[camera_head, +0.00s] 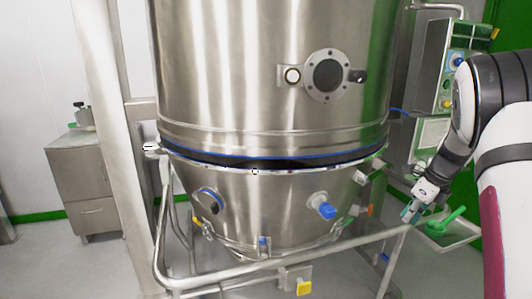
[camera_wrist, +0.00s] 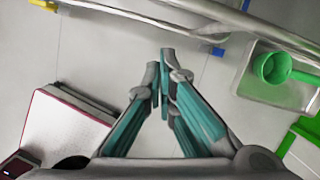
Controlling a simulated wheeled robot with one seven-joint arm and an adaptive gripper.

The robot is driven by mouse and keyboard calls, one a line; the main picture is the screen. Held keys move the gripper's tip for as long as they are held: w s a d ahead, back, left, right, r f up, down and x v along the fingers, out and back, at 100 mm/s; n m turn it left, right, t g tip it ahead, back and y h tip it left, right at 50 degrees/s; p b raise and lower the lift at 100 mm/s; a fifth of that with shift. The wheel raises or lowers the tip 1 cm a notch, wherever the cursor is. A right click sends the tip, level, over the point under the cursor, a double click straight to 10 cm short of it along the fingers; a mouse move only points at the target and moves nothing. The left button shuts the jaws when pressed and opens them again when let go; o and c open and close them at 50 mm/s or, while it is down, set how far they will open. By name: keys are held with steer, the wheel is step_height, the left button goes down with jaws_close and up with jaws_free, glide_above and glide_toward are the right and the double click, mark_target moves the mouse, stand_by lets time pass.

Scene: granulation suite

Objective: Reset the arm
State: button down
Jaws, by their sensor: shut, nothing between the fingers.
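My arm (camera_head: 468,105) comes in from the right edge of the head view and bends down. My gripper (camera_head: 408,214) hangs at its end, in front of the right part of the steel frame. In the wrist view my gripper (camera_wrist: 166,58) points away from the camera, with its teal-sided fingers drawn together at the tips. It is shut and holds nothing. Grey floor shows beyond the fingertips.
A large steel vessel (camera_head: 270,80) with a conical lower bowl (camera_head: 265,200) fills the middle. The frame's rail (camera_head: 250,272) runs before it. A green scoop (camera_head: 447,222) lies on a tray (camera_wrist: 250,80) at right. A steel cabinet (camera_head: 85,185) stands at left.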

steer(key=s+a+r+n+y, duration=0.1)
steer(key=s+a+r+n, duration=0.6)
steer(key=s+a, duration=0.25)
steer(key=s+a+r+n, duration=0.8)
steer(key=s+a, duration=0.1)
steer(key=s, duration=0.1)
steer(key=s+a+f+n+g+h, duration=0.1)
steer(key=s+a+f+n, duration=0.15)
steer(key=s+n, duration=0.7)
steer(key=s+a+f+n+g+h, duration=0.1)
steer(key=s+a+n, duration=0.3)
steer(key=s, duration=1)
step_height(320, 180, up, 16)
steer(key=d+n+t+p, duration=0.1)
steer(key=t+p, duration=0.2)
steer(key=p, duration=1.1)
steer(key=shift+w+d+f+h, duration=0.1)
steer(key=shift+d+h, duration=0.05)
steer(key=shift+h, duration=0.15)
